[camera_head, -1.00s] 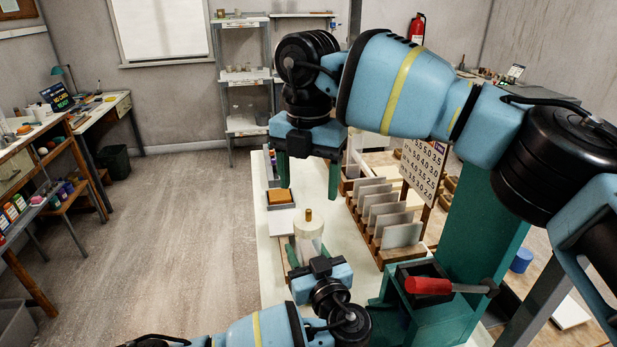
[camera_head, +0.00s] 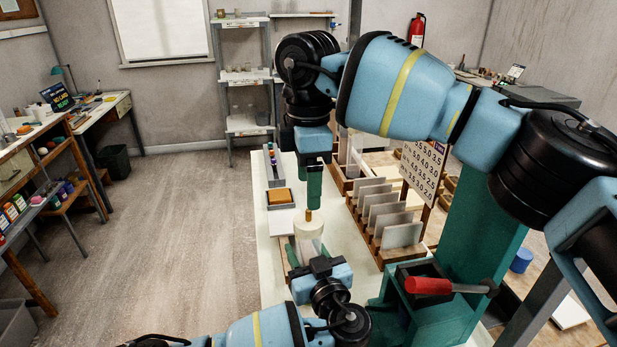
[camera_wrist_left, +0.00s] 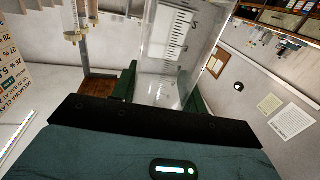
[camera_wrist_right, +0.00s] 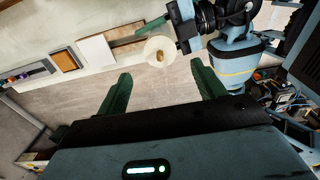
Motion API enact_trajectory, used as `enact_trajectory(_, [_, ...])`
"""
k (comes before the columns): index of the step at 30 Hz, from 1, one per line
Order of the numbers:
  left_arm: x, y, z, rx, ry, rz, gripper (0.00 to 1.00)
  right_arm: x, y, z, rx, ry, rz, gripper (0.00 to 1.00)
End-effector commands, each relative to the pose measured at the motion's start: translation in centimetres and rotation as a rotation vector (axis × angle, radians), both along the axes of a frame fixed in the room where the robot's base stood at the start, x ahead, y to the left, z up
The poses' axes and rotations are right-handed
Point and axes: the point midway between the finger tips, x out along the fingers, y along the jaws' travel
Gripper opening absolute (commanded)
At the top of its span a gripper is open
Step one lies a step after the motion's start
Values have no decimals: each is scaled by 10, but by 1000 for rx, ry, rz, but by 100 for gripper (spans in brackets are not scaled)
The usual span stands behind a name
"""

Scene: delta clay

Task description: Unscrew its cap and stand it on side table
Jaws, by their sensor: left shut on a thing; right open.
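A clear bottle with a whitish top (camera_head: 309,230) stands upright over the white table (camera_head: 268,240). Its small brown cap (camera_head: 308,214) is on top; the cap also shows in the right wrist view (camera_wrist_right: 160,56). My left gripper (camera_head: 312,262) is shut around the bottle's body. In the left wrist view the clear body with dark markings (camera_wrist_left: 172,60) lies between the green fingers. My right gripper (camera_head: 313,204) is open and empty, pointing down just above the cap. In the right wrist view its fingers (camera_wrist_right: 165,83) are wide apart, with the cap showing beyond them.
A wooden rack of grey tiles (camera_head: 380,215) stands right of the bottle, with a number chart (camera_head: 422,170) behind. An orange-brown block (camera_head: 280,196) lies on the table's left side. The floor at left is clear.

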Motion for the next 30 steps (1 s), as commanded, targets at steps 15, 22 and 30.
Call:
enact_trajectory(15, [0,0,0,0,0,0,0,0,0,-62,0,3,1,69])
enact_trajectory(22, [0,0,0,0,0,0,0,0,0,-78,0,0,2,69])
enact_trajectory(30, [0,0,0,0,0,0,0,0,0,-80,0,0,2,69])
